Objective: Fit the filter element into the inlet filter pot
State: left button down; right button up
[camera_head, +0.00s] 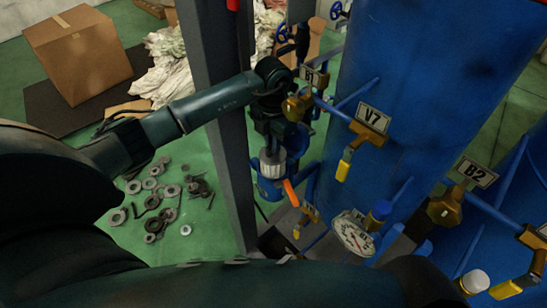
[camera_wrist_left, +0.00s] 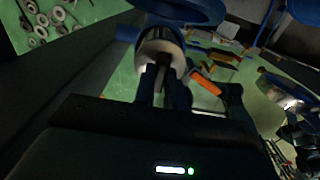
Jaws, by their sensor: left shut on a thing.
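My left gripper (camera_head: 277,145) is shut on the filter element (camera_head: 272,164), a pale ribbed cylinder held upright. The blue inlet filter pot (camera_head: 268,188) is directly below it in the head view. The element's lower end meets the pot's outline, and I cannot tell whether it is inside or just above. In the left wrist view the fingers (camera_wrist_left: 165,88) close on the pale element (camera_wrist_left: 160,47), and a blue rounded part (camera_wrist_left: 185,8) shows beyond it. My right gripper is not in view.
An orange handle (camera_head: 290,193) is close beside the pot. A grey post (camera_head: 222,120) stands left of the gripper, and a blue tank (camera_head: 420,100) with valve V7 (camera_head: 372,120) stands right. A gauge (camera_head: 354,234) is below. Washers and bolts (camera_head: 165,195) lie on the floor.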

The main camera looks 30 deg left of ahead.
aim_at(273, 160)
pick_arm(q)
jog(key=shift+f, duration=3.5)
jog(key=shift+f, duration=0.15)
jog(key=c, duration=1.5)
grip_release()
jog(key=shift+o, duration=0.2)
notch_tip(273, 160, up, 12)
jog(key=shift+r+b, duration=0.2)
jog(key=shift+b, duration=0.4)
